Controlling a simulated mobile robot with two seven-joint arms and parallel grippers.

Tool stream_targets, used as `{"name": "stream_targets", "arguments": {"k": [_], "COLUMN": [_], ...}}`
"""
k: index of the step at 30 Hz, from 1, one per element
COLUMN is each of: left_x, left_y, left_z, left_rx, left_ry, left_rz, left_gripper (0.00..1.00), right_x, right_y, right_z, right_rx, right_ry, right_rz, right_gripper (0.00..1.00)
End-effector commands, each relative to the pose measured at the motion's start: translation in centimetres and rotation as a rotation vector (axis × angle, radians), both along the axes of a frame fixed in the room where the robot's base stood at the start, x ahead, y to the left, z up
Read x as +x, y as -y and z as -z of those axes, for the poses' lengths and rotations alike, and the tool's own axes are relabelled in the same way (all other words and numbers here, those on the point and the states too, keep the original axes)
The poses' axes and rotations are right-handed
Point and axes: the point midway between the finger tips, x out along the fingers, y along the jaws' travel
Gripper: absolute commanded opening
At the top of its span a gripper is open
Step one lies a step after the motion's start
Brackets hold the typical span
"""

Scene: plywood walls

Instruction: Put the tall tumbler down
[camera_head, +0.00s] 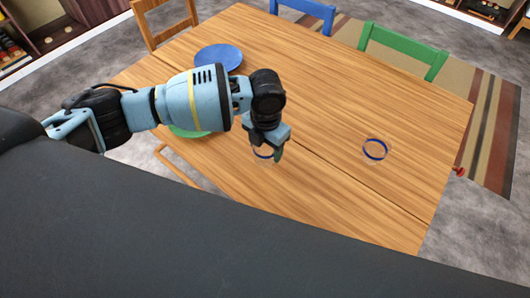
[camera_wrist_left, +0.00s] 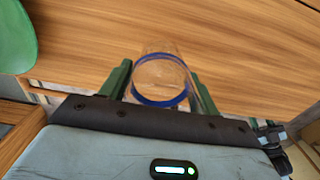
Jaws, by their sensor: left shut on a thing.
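A clear tumbler with a blue rim (camera_wrist_left: 160,100) is between the green fingers of my left gripper (camera_wrist_left: 160,85) in the left wrist view, its rim toward the camera. In the head view my left gripper (camera_head: 268,150) points down over the front part of the wooden table (camera_head: 320,90). The held tumbler shows there only in part (camera_head: 262,155), mostly behind the gripper. I cannot tell whether its base touches the table. A second clear glass with a blue ring (camera_head: 375,149) stands on the table to the right. My right gripper is not in view.
A blue plate (camera_head: 218,57) lies at the table's far left. A green plate (camera_head: 188,132) is partly hidden under my left arm. Wooden, blue (camera_head: 303,14) and green (camera_head: 403,48) chairs stand around the table. The table's middle is clear.

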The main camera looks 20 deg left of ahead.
Motion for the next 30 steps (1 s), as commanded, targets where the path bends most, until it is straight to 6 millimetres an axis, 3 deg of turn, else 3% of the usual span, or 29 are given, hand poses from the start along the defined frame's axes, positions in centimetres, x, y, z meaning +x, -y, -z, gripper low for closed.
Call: {"name": "stream_targets", "arguments": {"k": [5, 15, 26, 27, 30], "left_x": [0.0, 0.0, 0.0, 0.0, 0.0], "left_y": [0.0, 0.0, 0.0, 0.0, 0.0], "left_z": [0.2, 3.5, 4.0, 3.9, 3.9], "left_rx": [-0.001, -0.001, 0.000, 0.001, 0.000], "left_ry": [0.000, -0.001, -0.002, -0.002, -0.001], "left_rz": [0.001, -0.001, -0.001, -0.001, -0.001], "left_gripper": [0.38, 0.38, 0.38, 0.66, 0.79], "right_x": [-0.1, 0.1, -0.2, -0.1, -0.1], "right_y": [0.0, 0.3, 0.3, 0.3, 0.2], "right_z": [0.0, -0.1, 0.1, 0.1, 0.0], "right_rx": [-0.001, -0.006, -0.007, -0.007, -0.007], "right_ry": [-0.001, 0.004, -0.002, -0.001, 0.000], "right_rz": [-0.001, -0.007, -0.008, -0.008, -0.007], "right_gripper": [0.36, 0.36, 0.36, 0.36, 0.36]}}
